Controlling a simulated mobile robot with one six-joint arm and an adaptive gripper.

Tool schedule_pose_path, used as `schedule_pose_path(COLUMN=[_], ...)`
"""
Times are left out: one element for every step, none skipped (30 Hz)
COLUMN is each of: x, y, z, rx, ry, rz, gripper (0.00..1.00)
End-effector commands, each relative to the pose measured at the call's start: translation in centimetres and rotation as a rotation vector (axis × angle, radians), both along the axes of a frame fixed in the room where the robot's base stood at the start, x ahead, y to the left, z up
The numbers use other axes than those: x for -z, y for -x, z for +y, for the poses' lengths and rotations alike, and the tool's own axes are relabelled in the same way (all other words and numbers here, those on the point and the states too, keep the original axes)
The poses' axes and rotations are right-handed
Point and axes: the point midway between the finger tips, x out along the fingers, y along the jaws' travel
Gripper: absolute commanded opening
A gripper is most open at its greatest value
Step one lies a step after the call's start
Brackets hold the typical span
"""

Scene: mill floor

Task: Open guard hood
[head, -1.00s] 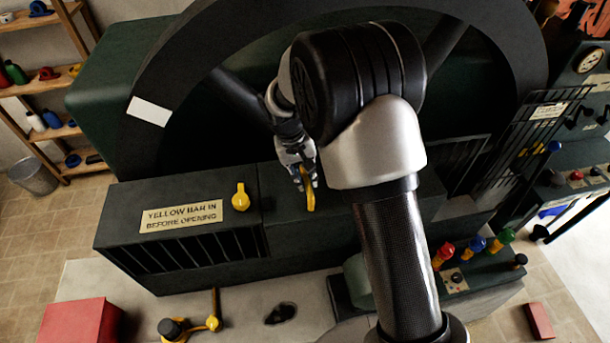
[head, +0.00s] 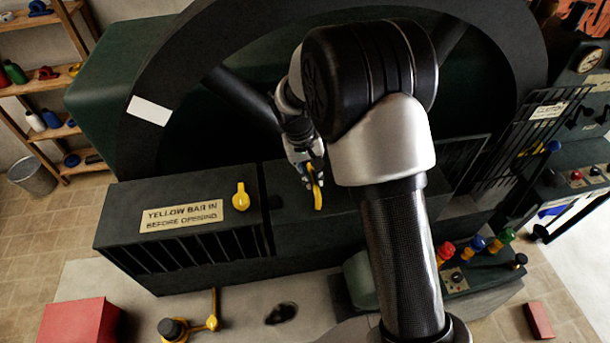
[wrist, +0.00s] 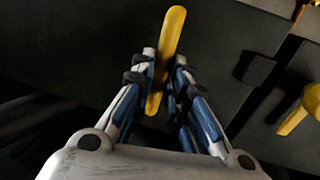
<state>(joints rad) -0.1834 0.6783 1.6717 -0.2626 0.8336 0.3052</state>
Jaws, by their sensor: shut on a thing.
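The guard hood (head: 345,215) is a dark panel at the front of the large dark wheel, right of a seam beside a slatted dark box. A yellow bar handle (head: 319,198) stands on it. My gripper (head: 311,180) is shut on this handle. In the wrist view, the yellow handle (wrist: 173,35) passes between the blue-and-grey fingers (wrist: 158,75) and sticks out beyond them. A yellow knob (head: 240,198) on the box also shows in the wrist view (wrist: 300,110). A sign (head: 181,216) reads "YELLOW BAR IN BEFORE OPENING". My arm hides part of the hood's right side.
A yellow crank-like lever (head: 213,318) stands on the pale floor in front. A red box (head: 78,322) is at lower left. A small console (head: 470,275) with coloured knobs stands at right, near a barred rack (head: 520,130). Shelves (head: 50,130) are far left.

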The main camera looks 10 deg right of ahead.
Motion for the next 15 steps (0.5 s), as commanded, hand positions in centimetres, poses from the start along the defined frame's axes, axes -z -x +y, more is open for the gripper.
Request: schedule_pose_path(x=[0.0, 0.0, 0.0, 0.0, 0.0, 0.0, 0.0, 0.0, 0.0, 0.0, 0.0, 0.0, -0.1, -0.1, -0.1], y=[-0.1, -0.1, -0.2, -0.2, -0.3, -0.3, -0.4, -0.4, -0.5, -0.6, -0.6, -0.7, -0.8, -0.8, -0.9], z=[-1.3, -2.0, -3.1, -3.9, -4.8, -6.1, -7.1, -8.1, -9.5, -10.5, -11.5, -12.9, -13.9, -14.9, -16.1], rx=[0.005, 0.006, 0.006, 0.008, 0.007, 0.008, 0.009, 0.008, 0.008, 0.01, 0.009, 0.008, 0.009, 0.009, 0.008], ry=[0.002, 0.002, 0.003, 0.003, 0.003, 0.003, 0.003, 0.003, 0.003, 0.003, 0.003, 0.003, 0.003, 0.003, 0.003], rz=[-0.001, -0.001, -0.001, -0.001, -0.001, -0.002, -0.002, -0.002, -0.001, -0.001, -0.001, -0.001, -0.002, -0.001, -0.001], gripper=[0.0, 0.0, 0.0, 0.0, 0.0, 0.0, 0.0, 0.0, 0.0, 0.0, 0.0, 0.0, 0.0, 0.0, 0.0])
